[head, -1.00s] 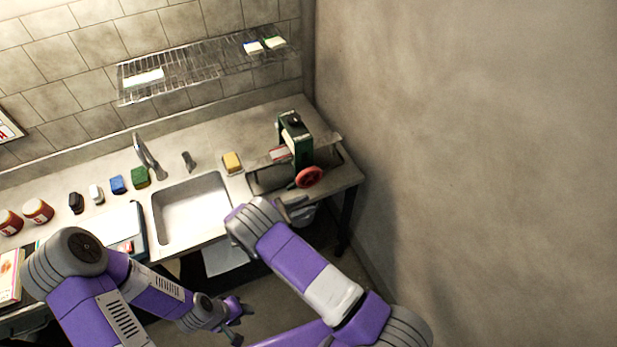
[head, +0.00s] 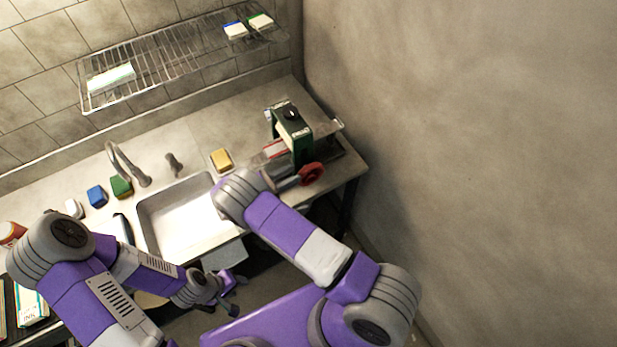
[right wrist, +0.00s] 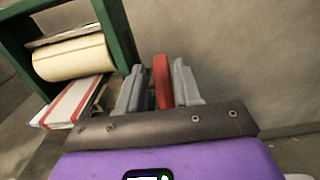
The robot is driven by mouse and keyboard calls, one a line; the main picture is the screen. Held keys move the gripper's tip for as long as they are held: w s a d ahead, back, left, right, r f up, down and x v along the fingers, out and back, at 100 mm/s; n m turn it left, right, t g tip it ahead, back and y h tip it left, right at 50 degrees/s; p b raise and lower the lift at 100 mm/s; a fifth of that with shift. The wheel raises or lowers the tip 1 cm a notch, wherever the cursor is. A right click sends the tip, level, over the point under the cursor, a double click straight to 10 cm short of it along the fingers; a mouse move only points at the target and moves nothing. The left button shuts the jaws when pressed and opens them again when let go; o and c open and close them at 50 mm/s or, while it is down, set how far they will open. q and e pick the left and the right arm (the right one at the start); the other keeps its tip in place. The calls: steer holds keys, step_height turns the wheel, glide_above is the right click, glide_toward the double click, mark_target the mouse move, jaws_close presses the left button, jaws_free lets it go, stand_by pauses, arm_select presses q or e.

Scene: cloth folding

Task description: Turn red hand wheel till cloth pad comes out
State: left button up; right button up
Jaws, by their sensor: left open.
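The red hand wheel (head: 312,174) is on the front side of a green-framed roller machine (head: 291,135) at the counter's right end. In the right wrist view the wheel (right wrist: 162,82) shows edge-on between the two grey fingers of my right gripper (right wrist: 158,88). A thin gap shows on its left side, so the fingers look open around it. A white cloth pad with red stripes (right wrist: 75,103) lies at the cream roller (right wrist: 74,58); it also shows in the head view (head: 274,150). My left gripper (head: 231,295) is open and empty, low in front of the counter.
A sink (head: 182,214) with a faucet lies left of the machine. A yellow sponge (head: 221,160) is between them; green (head: 121,187) and blue (head: 97,196) blocks sit further left. A wire shelf (head: 180,55) hangs above. A bare wall (head: 460,140) closes off the right.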

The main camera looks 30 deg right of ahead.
mark_target(310, 178)
steer(key=shift+s+f+b, duration=0.2)
steer(key=shift+f+b, duration=0.1)
steer(key=shift+f, duration=0.25)
steer(key=f+b, duration=0.6)
steer(key=shift+w+f, duration=0.25)
steer(key=shift+w+d+f+b, duration=0.1)
steer(key=shift+f+b, duration=0.2)
steer(key=shift+b, duration=0.1)
steer(key=d, duration=0.2)
steer(key=d+p, duration=0.1)
steer(key=d, duration=0.4)
steer(key=shift+w+d+p, duration=0.2)
steer(key=shift+w+p, duration=0.05)
steer(key=shift+p, duration=0.05)
jaws_close()
steer(key=shift+r, duration=0.1)
